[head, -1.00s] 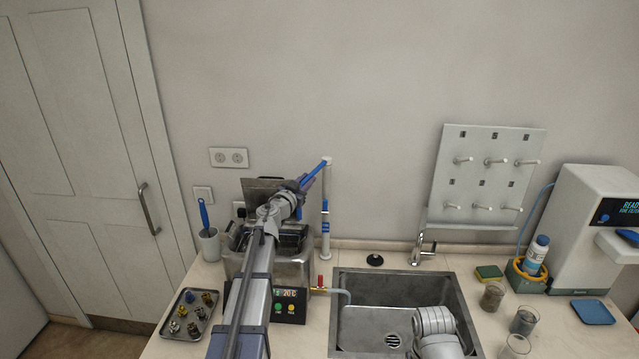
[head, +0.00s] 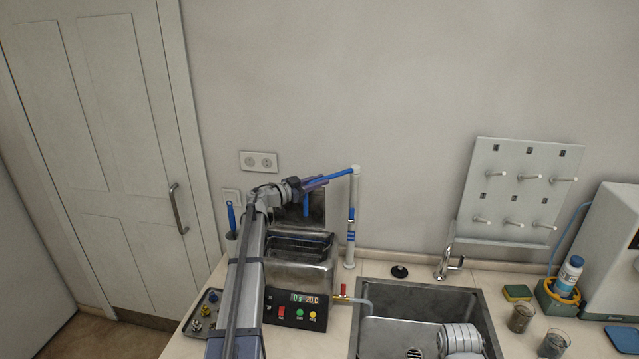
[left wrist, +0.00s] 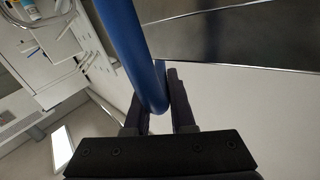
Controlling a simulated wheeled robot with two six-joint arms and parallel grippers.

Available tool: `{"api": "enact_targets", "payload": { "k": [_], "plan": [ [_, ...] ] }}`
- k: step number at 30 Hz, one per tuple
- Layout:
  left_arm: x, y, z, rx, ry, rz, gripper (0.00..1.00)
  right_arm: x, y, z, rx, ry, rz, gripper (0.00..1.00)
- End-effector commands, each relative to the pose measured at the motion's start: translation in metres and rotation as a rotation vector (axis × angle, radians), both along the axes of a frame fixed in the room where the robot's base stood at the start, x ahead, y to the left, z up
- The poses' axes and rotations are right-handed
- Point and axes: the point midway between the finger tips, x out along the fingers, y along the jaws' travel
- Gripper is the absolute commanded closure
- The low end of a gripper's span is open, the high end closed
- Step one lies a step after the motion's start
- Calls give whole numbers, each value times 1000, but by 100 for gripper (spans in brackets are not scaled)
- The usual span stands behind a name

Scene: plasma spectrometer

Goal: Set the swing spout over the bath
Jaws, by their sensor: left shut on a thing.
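The swing spout (head: 338,174) is a blue tube on top of a white standpipe (head: 351,225) behind the counter's bath. It reaches left from the pipe, and its short blue end hangs down in front of the bath's raised dark lid. The steel bath (head: 330,275) stands open below; from this angle the end appears above its rear part. My left gripper (head: 316,183) is shut on the spout, near its outer end. In the left wrist view the blue tube (left wrist: 140,45) runs between the two dark fingers (left wrist: 160,105). My right gripper is out of view.
A peg board (head: 520,190) and a white machine (head: 615,255) stand further right.

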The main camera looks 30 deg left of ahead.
Motion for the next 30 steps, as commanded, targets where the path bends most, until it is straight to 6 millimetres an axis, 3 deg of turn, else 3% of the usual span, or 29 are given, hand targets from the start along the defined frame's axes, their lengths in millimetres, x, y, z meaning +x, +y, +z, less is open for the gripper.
{"api": "enact_targets", "payload": {
  "k": [8, 9, 16, 25, 30],
  "plan": [
    [0, -2, 0, 2, 0, -4, 100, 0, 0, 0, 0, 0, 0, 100],
    [0, -2, 0, 1, 0, -4, 75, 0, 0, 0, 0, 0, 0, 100],
    [0, -1, 0, 1, 0, -2, 49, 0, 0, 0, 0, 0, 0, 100],
    [-3, 1, 0, 0, 0, 0, 49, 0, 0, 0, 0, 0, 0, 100],
    [-24, 12, 0, 0, 0, 2, 49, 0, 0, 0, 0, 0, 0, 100]
  ]
}}
